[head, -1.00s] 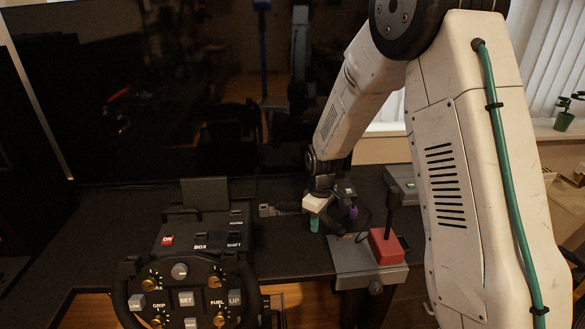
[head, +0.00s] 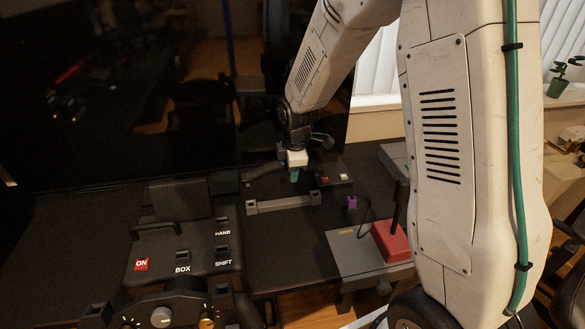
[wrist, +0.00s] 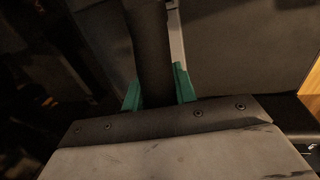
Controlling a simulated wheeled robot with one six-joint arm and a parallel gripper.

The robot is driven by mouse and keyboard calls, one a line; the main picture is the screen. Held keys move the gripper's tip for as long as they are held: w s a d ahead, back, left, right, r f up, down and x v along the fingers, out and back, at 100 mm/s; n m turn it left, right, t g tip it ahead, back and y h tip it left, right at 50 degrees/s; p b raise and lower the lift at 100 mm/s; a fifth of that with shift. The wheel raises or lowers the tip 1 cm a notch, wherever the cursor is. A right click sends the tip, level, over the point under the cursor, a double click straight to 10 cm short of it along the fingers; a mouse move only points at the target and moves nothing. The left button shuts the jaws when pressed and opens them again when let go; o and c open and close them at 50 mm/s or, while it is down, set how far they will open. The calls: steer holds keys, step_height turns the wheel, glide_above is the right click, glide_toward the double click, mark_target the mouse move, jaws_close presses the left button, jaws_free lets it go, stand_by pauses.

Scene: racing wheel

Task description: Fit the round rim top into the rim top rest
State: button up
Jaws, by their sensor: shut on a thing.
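My gripper (head: 294,175), with green fingertips, is shut on a dark curved piece, which I take to be the round rim top (head: 262,171). In the wrist view, the rim top (wrist: 152,45) runs as a dark bar between the green fingers (wrist: 158,92). The rim top rest (head: 282,204) looks to be the grey bar with a raised block at each end on the dark desk. In the head view the gripper shows just behind and above the bar's middle. The rim top's right part is partly hidden by the wrist. I cannot tell its height above the desk.
The steering wheel (head: 165,312) and its console (head: 185,245) stand front left. A red box with a dark lever (head: 392,240) on a grey plate is at right. A small purple thing (head: 351,203) lies between. A large dark screen (head: 120,90) stands behind.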

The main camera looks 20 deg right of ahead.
glide_above(293, 199)
steer(key=shift+f, duration=2.9)
steer(key=shift+f, duration=1.3)
steer(key=o, duration=1.1)
steer(key=shift+o, duration=0.2)
step_height(293, 199, up, 8)
steer(key=s, duration=0.1)
steer(key=shift+s+f, duration=0.2)
steer(key=shift+s, duration=0.05)
steer(key=shift+a, duration=0.1)
